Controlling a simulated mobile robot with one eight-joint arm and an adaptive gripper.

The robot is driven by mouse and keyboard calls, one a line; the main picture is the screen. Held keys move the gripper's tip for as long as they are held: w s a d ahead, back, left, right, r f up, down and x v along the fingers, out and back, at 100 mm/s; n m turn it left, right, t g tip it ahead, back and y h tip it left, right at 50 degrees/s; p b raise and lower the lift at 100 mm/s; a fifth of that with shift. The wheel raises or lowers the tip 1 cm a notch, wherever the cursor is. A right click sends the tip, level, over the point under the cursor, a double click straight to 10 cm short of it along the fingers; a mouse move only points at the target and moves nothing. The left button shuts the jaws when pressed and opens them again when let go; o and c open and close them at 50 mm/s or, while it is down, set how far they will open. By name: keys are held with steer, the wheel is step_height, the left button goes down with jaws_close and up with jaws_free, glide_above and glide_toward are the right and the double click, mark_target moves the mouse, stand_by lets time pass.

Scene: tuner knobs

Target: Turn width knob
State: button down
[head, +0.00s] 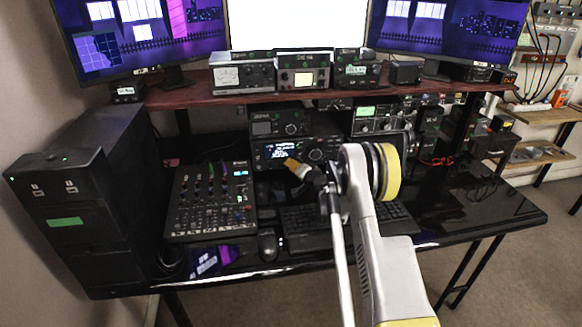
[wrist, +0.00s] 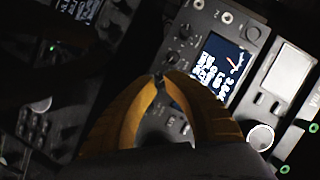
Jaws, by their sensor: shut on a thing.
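My gripper (wrist: 158,80) has two orange-yellow fingers that meet at their tips on a small dark knob (wrist: 158,77) on a radio's front panel. The fingers cover most of that knob, and its label cannot be read, so I cannot tell by sight that it is the width knob. The radio's blue screen (wrist: 220,62) lies to the right of the fingers in the wrist view. In the head view my gripper (head: 290,163) reaches the front of the black radio (head: 325,152) under the shelf, by its lit screen (head: 279,150).
Other small knobs (wrist: 185,32) sit close to the fingers. A mixer (head: 210,200) stands left on the black desk, with a keyboard (head: 300,222) and mouse (head: 268,246) in front. The red-brown shelf (head: 200,97) overhangs the radio. More radios stand to the right.

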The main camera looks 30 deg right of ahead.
steer(key=m+t+y, duration=0.1)
steer(key=m, duration=0.2)
steer(key=c, duration=1.4)
jaws_free()
steer(key=s, duration=0.4)
steer(key=s+r, duration=0.1)
steer(key=s, duration=0.3)
steer(key=s+d, duration=0.1)
steer(key=s, duration=0.3)
steer(key=shift+d+r, duration=0.1)
steer(key=shift+r, duration=0.05)
